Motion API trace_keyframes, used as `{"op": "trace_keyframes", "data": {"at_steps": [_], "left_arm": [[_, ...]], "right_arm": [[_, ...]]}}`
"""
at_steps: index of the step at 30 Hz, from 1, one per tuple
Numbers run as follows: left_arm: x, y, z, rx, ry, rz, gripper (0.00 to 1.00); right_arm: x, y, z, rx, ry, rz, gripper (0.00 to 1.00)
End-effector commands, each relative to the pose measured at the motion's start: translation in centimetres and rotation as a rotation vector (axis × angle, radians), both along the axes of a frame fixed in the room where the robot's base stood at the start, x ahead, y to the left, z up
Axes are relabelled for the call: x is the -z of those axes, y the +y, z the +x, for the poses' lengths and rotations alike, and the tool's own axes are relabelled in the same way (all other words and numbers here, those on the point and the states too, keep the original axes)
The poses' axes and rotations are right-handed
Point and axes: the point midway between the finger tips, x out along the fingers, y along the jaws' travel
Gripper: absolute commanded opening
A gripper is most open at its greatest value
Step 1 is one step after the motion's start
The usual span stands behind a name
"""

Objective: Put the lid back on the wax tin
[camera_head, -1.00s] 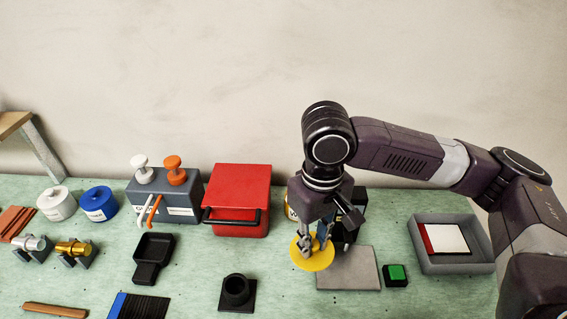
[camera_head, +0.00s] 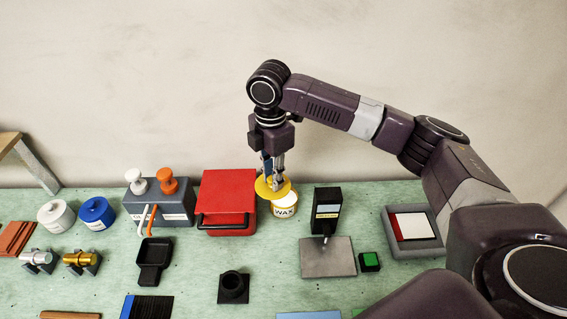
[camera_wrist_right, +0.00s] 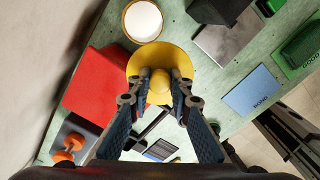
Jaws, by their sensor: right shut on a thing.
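The wax tin (camera_head: 284,208) stands upright on the green bench, right of the red box, with a white label reading WAX. In the right wrist view the tin (camera_wrist_right: 143,20) is open, with white wax inside a gold rim. My right gripper (camera_head: 273,180) is shut on the knob of the yellow lid (camera_head: 267,190). The lid is held roughly level, above and to the left of the tin in the head view, overlapping its rim in the picture. In the wrist view the lid (camera_wrist_right: 178,58) lies below the tin's opening, slightly offset. My left gripper is not in view.
The red box (camera_head: 227,198) with a black handle is close left of the tin. A black device (camera_head: 327,208) stands close right, behind a grey plate (camera_head: 328,257). A grey tray (camera_head: 436,240) is further right. Bare bench lies in front of the tin.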

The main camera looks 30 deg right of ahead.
Motion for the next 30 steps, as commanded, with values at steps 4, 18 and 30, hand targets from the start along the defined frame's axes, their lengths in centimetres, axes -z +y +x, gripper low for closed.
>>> {"op": "trace_keyframes", "data": {"at_steps": [4, 18, 30], "left_arm": [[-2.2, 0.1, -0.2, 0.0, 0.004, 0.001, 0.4], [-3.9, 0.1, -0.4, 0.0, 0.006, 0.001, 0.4], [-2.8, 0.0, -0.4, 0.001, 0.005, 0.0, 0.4]], "right_arm": [[-1.0, -1.2, 1.5, -0.226, 0.002, 0.0, 0.11], [3.2, -5.0, 4.6, -0.864, 0.005, -0.002, 0.11], [6.4, -5.7, 5.0, -0.976, 0.002, -0.007, 0.11]]}}
